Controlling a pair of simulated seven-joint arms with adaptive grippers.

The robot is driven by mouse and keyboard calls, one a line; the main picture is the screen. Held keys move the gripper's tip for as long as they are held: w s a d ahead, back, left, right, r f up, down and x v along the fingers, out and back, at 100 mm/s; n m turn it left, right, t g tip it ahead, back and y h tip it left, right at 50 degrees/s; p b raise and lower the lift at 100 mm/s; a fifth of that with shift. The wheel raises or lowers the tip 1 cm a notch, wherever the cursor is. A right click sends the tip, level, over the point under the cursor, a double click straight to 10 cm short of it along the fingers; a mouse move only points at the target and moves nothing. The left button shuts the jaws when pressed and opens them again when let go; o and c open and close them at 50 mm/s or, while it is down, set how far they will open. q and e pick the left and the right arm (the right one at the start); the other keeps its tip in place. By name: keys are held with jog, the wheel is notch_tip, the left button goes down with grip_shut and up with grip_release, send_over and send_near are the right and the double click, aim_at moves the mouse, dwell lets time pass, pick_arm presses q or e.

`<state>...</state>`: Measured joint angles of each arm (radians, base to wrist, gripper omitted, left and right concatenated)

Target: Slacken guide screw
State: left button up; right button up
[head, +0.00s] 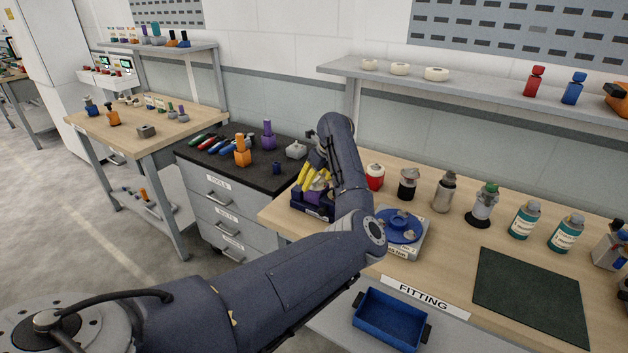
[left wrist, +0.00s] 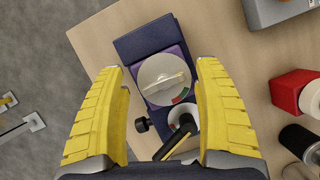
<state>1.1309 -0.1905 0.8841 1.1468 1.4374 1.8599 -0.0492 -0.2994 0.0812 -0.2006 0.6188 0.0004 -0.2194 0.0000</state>
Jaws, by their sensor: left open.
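A dark blue fixture (head: 318,212) stands at the left end of the wooden bench. In the left wrist view its dark blue base (left wrist: 141,44) carries a purple block (left wrist: 184,57) with a round pale dial (left wrist: 160,80) marked red and green. A small black knob (left wrist: 140,124) sticks out beside it; I cannot tell whether this is the guide screw. A black rod-like part with a pale ring (left wrist: 185,116) is near it. My left gripper (head: 310,178) is open, its yellow fingers over the fixture and apart from each other, with nothing between them held. My right gripper is not in view.
A red-and-white jar (head: 375,177) and a black jar (head: 408,184) stand right of my left gripper. A grey unit with a blue round top (head: 401,226) sits in front of them. A dark green mat (head: 531,296) is bare. A blue tray (head: 391,319) hangs below the edge.

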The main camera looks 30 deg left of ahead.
pick_arm(q)
jog(key=v, duration=1.2)
jog(key=shift+a, duration=0.1)
